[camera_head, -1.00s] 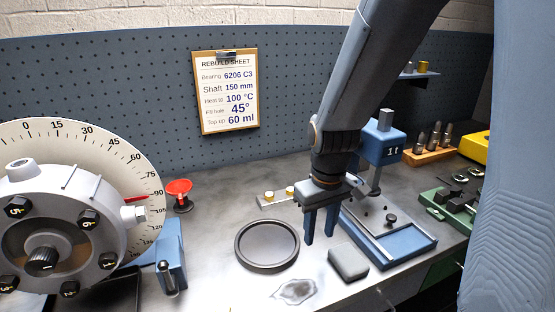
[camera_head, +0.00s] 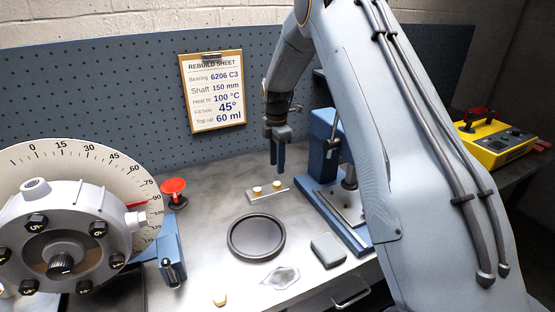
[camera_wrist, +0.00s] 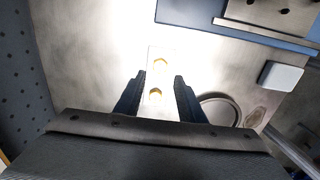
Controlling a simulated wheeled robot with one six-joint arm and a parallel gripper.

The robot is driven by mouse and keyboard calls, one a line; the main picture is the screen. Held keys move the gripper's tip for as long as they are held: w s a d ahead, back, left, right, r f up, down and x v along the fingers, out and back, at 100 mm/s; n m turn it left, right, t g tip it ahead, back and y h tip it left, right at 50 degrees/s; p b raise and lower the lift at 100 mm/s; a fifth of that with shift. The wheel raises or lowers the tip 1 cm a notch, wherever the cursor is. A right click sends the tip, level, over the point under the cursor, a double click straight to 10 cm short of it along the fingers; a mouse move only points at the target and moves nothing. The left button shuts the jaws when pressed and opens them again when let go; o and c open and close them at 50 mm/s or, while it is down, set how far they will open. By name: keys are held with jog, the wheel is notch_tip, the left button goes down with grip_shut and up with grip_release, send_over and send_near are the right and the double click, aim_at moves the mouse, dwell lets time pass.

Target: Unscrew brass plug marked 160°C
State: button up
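Two small brass plugs, the left one (camera_head: 257,190) and the right one (camera_head: 276,186), sit on a small pale holder strip (camera_head: 267,196) on the bench. In the wrist view one plug (camera_wrist: 160,63) lies just beyond the fingertips and the other (camera_wrist: 155,93) lies between the fingers in the picture. No temperature marking is readable on either. My gripper (camera_head: 278,170) points down above and slightly behind the strip, near the right plug. In the wrist view my gripper (camera_wrist: 160,76) is open, with nothing held. A separate brass piece (camera_head: 219,299) lies at the bench front.
A round dark dish (camera_head: 231,237), a grey block (camera_head: 328,250) and a crumpled patch (camera_head: 281,277) lie in front of the strip. A blue press (camera_head: 322,140) stands close on the right. A red funnel-like cup (camera_head: 173,187) and the rotor (camera_head: 60,225) are left.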

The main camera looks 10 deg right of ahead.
aim_at(277, 183)
jog(key=shift+f+b, duration=1.65)
jog(key=shift+f, duration=2.25)
jog(key=shift+c, duration=0.4)
jog(key=c, duration=0.8)
jog(key=n, duration=0.6)
jog(key=shift+r, duration=0.1)
jog(key=n, duration=0.4)
jog(key=shift+n, duration=1.3)
